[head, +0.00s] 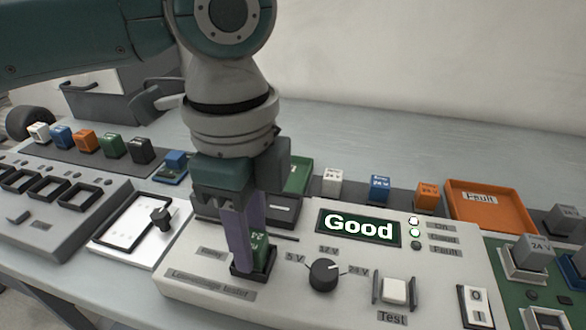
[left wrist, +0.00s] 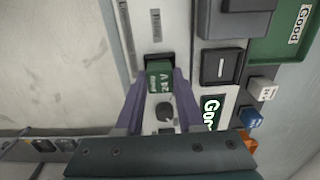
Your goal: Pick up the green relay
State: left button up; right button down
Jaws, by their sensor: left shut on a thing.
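The green relay (head: 261,243), marked 24 V, is seated upright in the dark socket (head: 266,272) of the light grey relay tester (head: 190,272). My left gripper (head: 250,255) points down over the socket, its purple fingers shut on the relay. In the left wrist view, the relay (left wrist: 159,78) sits between the two fingers (left wrist: 160,84) with its lettered top visible. The tester's display (head: 358,227) reads "Good", and small lamps beside it are lit. My right gripper is in neither view.
Several relays, including another green one (head: 112,146), stand in a row at the left back. An orange "Fault" tray (head: 490,207) is at the right back. A green "Good" tray (left wrist: 283,45) lies behind the tester. A dial (head: 324,275) and test switch (head: 394,290) are right of the socket.

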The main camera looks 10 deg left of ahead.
pick_arm(q)
grip_shut()
